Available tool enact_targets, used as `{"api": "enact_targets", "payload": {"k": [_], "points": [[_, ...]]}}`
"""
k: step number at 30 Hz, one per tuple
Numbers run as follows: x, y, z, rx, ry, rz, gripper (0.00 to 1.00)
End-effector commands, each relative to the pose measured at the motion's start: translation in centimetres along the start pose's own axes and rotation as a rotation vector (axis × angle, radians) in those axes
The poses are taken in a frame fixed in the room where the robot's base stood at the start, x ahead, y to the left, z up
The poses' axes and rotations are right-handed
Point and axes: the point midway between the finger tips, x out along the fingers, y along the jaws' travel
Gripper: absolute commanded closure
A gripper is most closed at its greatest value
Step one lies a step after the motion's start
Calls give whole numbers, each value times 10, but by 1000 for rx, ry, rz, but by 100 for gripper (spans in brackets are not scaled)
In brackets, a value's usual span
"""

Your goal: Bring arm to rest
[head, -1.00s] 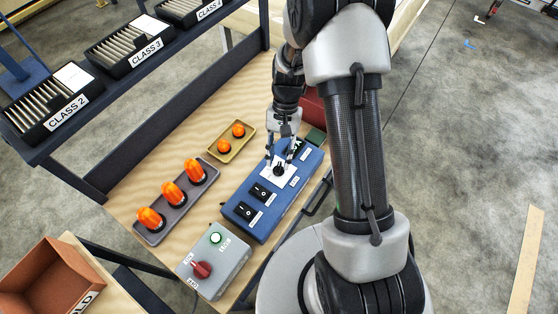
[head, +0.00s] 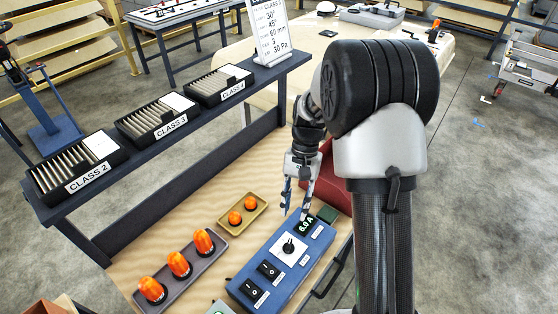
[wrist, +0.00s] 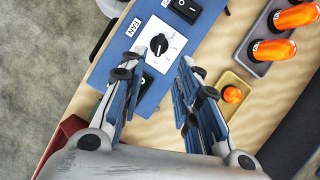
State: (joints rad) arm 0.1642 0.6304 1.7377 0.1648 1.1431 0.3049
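My gripper (head: 295,200) is open and empty in the head view, raised above the far end of the blue control box (head: 262,262). In the wrist view my gripper (wrist: 155,88) shows its two blue fingers apart, with nothing between them. The black rotary knob (head: 289,246) sits on a white dial plate on the box; in the wrist view the knob (wrist: 159,44) lies beyond the fingertips, apart from them. My arm reaches out over the trolley's right side.
A grey tray (head: 213,256) holds orange lamps, and a yellow tray (head: 262,207) holds two smaller ones. A shelf (head: 270,70) with labelled class boxes runs along the left. A red object (head: 335,190) stands behind my gripper. Open floor lies to the right.

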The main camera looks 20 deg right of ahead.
Motion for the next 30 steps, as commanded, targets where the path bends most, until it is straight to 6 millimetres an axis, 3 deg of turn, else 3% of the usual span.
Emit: {"api": "enact_targets", "payload": {"k": [5,10,15,20,25,30], "points": [[-2,0,2,-4,6,-1,70],[-28,1,22,-58,80,-8,70],[-66,9,68,-166,217,-15,70],[-87,23,114,-271,352,-18,70],[-94,41,160,-379,496,-17,70],[-86,61,197,-479,635,-13,70]]}}
